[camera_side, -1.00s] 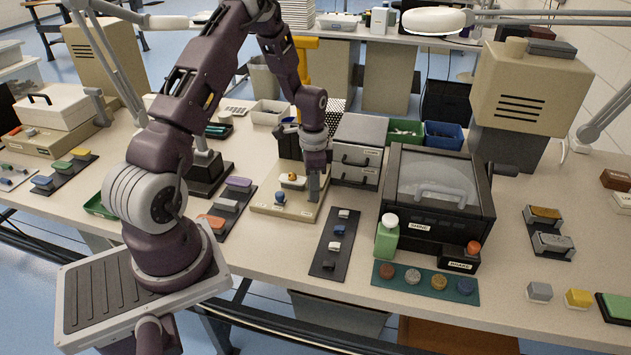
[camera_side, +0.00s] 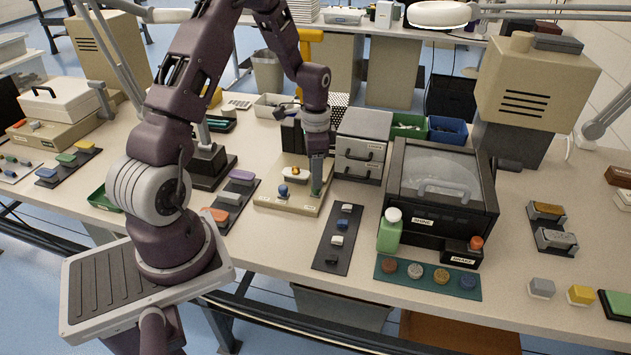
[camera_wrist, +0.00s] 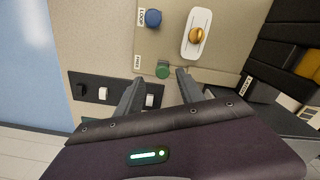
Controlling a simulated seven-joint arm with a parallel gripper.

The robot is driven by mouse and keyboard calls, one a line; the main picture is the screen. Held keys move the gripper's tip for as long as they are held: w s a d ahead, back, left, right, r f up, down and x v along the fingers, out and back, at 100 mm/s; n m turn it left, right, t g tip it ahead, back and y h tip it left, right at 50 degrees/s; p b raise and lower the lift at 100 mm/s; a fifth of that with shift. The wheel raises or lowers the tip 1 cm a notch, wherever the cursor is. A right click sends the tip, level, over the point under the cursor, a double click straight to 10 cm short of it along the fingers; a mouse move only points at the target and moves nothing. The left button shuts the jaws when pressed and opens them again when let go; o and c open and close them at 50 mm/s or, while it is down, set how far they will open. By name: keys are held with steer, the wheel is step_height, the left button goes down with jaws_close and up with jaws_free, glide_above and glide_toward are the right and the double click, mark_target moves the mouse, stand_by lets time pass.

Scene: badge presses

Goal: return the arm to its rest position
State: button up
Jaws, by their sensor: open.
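My gripper (camera_side: 317,180) points down over the right front part of a beige press base (camera_side: 272,203). In the wrist view my gripper (camera_wrist: 160,82) has its two fingers spread, with nothing seen held between them. A green knob (camera_wrist: 162,70) on the base shows just beyond the gap between the fingertips. A blue knob (camera_wrist: 153,18) and a white oblong piece with a gold knob (camera_wrist: 196,35) stand on the same base, farther from the fingers. No marker of a rest position shows.
A drawer unit (camera_side: 362,155) and a dark clear-lidded box (camera_side: 437,190) stand to the right. A green bottle (camera_side: 389,232) is at the box's front left. A dark strip with small pieces (camera_side: 328,256) lies in front. Boxy beige machines stand at both sides.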

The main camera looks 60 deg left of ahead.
steer(key=shift+r, duration=1.7)
steer(key=s+d+r+n+t+y, duration=0.1)
steer(key=s+d+r, duration=0.1)
steer(key=d+r, duration=0.5)
steer(key=s+d+r+n+t, duration=0.1)
steer(key=s+d+r, duration=0.25)
steer(key=r, duration=0.55)
steer(key=s+d+r+n+t, duration=0.1)
steer(key=s+d+r, duration=0.1)
steer(key=s+d, duration=0.3)
steer(key=s+d+r+n+t+h, duration=0.1)
steer(key=s+d+r+t, duration=0.1)
steer(key=s+d, duration=0.3)
steer(key=s+r, duration=0.1)
steer(key=s, duration=0.3)
steer(key=shift+s+d+r+n+t, duration=0.15)
steer(key=shift+s+r+n+t, duration=0.05)
steer(key=shift+r+n+t, duration=0.15)
